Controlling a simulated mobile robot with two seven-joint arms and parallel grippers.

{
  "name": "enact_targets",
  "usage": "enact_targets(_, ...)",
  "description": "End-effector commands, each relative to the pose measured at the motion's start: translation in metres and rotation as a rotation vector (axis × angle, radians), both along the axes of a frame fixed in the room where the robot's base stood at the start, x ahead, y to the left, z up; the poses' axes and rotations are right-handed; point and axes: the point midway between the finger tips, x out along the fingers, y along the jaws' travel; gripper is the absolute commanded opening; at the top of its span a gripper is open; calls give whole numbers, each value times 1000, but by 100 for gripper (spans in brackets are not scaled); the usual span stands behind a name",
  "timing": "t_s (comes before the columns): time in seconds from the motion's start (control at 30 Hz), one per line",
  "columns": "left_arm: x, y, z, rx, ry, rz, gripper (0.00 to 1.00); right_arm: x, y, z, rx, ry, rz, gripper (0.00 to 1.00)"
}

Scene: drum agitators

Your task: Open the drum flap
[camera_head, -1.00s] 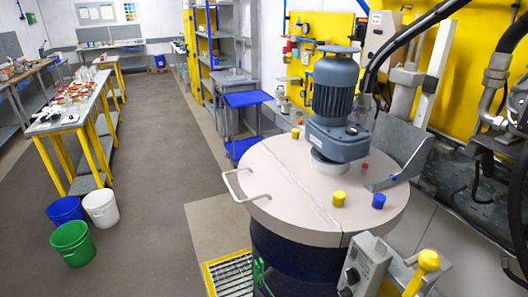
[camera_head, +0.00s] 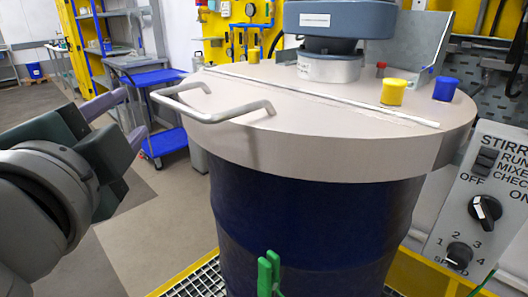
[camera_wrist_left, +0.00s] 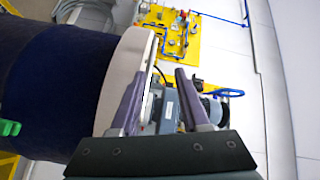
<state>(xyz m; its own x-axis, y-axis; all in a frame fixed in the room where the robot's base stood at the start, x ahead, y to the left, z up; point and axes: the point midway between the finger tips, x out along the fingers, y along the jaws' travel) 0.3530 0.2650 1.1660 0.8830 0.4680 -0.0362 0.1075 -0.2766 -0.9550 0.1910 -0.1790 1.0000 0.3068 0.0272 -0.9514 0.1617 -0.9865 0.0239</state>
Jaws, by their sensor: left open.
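The drum (camera_head: 310,225) is dark blue with a thick beige lid. The front part of the lid is the flap (camera_head: 320,128), bounded by a straight seam, and it lies flat and closed. A pale bar handle (camera_head: 215,112) stands out from the flap's left edge. My left gripper (camera_head: 132,112) is open and empty, left of the handle and apart from it. In the left wrist view the two purple fingers (camera_wrist_left: 160,95) are spread, with the beige lid edge (camera_wrist_left: 125,75) behind them. My right gripper is not in view.
The grey motor (camera_head: 335,20) stands on the lid behind the seam. Yellow (camera_head: 393,92) and blue (camera_head: 446,89) caps sit on the lid. A stirrer control box (camera_head: 480,200) is at right, a green clip-like part (camera_head: 268,272) in front, and a blue cart (camera_head: 155,80) behind left.

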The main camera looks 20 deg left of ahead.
Motion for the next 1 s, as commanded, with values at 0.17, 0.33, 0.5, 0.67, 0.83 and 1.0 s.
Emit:
enact_targets(0.17,10,-13,-35,159,-66,-55,46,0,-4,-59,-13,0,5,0)
enact_targets(0.33,15,-19,-33,220,-90,-77,46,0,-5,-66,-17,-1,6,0)
enact_targets(0.5,35,-10,-24,228,-94,-77,46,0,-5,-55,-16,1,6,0)
enact_targets(0.67,64,3,-20,226,-92,-76,46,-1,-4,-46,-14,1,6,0)
enact_targets(0.83,89,13,-18,224,-90,-75,46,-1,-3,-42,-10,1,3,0)
enact_targets(1.0,101,18,-18,221,-90,-77,46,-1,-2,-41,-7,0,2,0)
